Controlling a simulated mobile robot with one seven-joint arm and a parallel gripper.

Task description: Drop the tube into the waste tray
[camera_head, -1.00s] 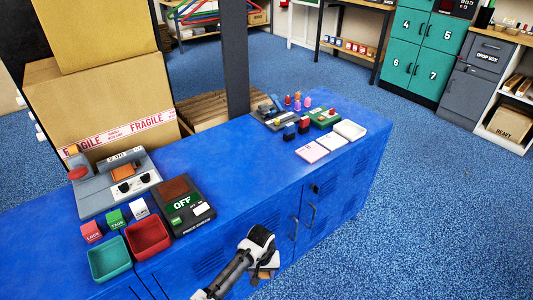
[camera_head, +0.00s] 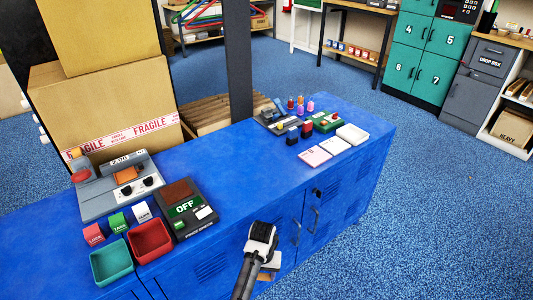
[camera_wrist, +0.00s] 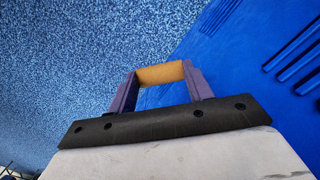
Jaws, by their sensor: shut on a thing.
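My gripper (camera_wrist: 160,80) is shut on a tan-orange tube (camera_wrist: 160,73), which lies crosswise between the two purple-grey fingers in the wrist view. A teal tray (camera_head: 112,264) and a red tray (camera_head: 150,241) stand at the left. No tray has a readable waste label.
The blue cabinet (camera_head: 240,160) has door handles on its near side. A grey scale (camera_head: 120,188) and an OFF device (camera_head: 186,208) stand left. The middle of the top is clear.

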